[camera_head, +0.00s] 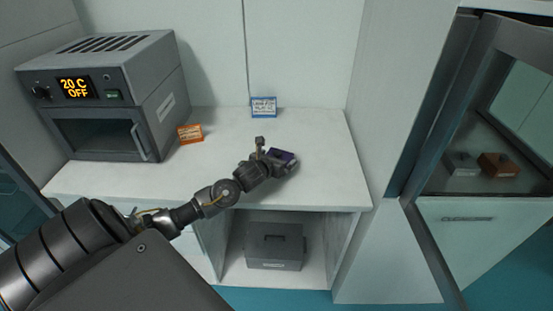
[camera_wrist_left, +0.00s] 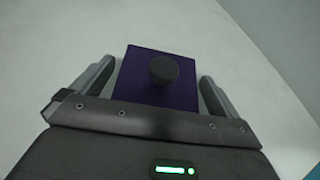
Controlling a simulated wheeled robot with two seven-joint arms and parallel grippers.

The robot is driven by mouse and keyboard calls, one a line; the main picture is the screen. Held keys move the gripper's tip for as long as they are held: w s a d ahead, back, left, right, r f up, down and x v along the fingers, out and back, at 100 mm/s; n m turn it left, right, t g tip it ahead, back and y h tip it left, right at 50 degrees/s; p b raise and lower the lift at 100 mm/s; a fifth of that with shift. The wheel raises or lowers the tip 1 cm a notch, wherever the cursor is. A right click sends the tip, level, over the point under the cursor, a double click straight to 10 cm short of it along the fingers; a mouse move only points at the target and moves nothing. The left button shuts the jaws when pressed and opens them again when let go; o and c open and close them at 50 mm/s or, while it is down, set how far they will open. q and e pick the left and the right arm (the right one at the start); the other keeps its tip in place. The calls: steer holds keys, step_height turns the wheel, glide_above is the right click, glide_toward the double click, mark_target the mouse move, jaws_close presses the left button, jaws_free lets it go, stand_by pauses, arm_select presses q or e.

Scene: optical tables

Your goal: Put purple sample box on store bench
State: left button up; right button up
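The purple sample box (camera_wrist_left: 150,88) has a dark round knob on its lid. In the left wrist view it lies between the two fingers of my left gripper (camera_wrist_left: 157,85), with a visible gap on each side. In the head view the purple box (camera_head: 284,156) is at the end of my left arm, over or on the white bench top (camera_head: 320,150), partly hidden by my left gripper (camera_head: 276,160). I cannot tell whether the box rests on the bench. My right gripper is not in view.
A grey oven (camera_head: 100,95) reading "20 C OFF" stands at the bench's left. An orange sign (camera_head: 190,134) and a blue sign (camera_head: 263,107) stand on the bench. A grey case (camera_head: 274,246) sits on the shelf below. An open cabinet at right holds a grey box (camera_head: 461,164) and a brown box (camera_head: 499,166).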

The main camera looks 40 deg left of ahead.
arm_select(q)
steer(key=shift+r, duration=0.2)
steer(key=b+v, duration=0.2)
steer(key=v, duration=0.9)
steer(key=shift+s+r, duration=0.25)
steer(key=shift+s, duration=0.2)
steer(key=shift+d+f, duration=0.1)
